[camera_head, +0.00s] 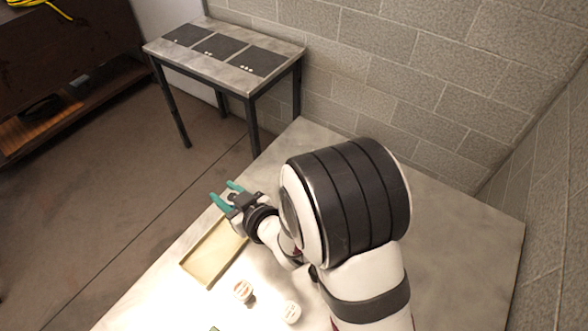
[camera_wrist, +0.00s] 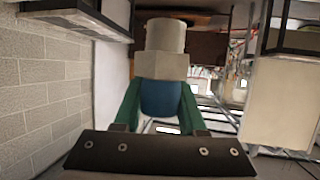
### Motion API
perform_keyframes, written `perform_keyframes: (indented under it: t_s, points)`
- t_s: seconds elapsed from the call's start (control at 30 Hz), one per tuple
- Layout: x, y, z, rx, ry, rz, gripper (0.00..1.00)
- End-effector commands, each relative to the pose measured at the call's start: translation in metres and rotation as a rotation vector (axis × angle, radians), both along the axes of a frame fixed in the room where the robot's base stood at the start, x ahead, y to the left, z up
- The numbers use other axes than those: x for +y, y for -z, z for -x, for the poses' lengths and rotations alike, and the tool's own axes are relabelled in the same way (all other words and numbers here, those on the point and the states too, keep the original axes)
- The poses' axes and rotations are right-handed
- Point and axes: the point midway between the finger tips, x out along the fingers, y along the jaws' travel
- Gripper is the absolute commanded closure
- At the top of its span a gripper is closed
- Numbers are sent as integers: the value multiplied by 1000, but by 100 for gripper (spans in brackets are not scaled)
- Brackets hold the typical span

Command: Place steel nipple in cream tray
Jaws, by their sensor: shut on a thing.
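My gripper (camera_head: 228,194) has teal fingers and is above the far end of the cream tray, near the table's edge. In the wrist view, my gripper (camera_wrist: 160,108) is shut on a stepped piece, which I take to be the steel nipple (camera_wrist: 162,66). It has a pale round end, a wider grey block and a bluish lower part between the fingers. In the head view the held piece cannot be made out. The cream tray (camera_head: 190,270) is shallow and rectangular; its visible floor looks empty, and my arm hides its far right corner.
Two small whitish round parts (camera_head: 243,291) (camera_head: 291,312) stand on the pale table (camera_head: 470,240) right of the tray. A green thing is cut off at the bottom edge. A side table (camera_head: 228,48) with dark panels stands behind. A block wall (camera_head: 400,70) borders the back.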

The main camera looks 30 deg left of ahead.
Motion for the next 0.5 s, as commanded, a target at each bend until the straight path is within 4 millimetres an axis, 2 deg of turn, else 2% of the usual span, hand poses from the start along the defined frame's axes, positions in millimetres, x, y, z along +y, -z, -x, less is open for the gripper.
perform_keyframes:
  t_s: [0.03,0.1,0.2,0.33,0.5]
  points:
    - [9,4,19,3,-62,1,100]
    - [19,9,41,5,-137,2,100]
    - [25,13,60,8,-199,3,100]
    - [27,21,67,10,-221,5,100]
    - [27,45,66,11,-219,6,100]
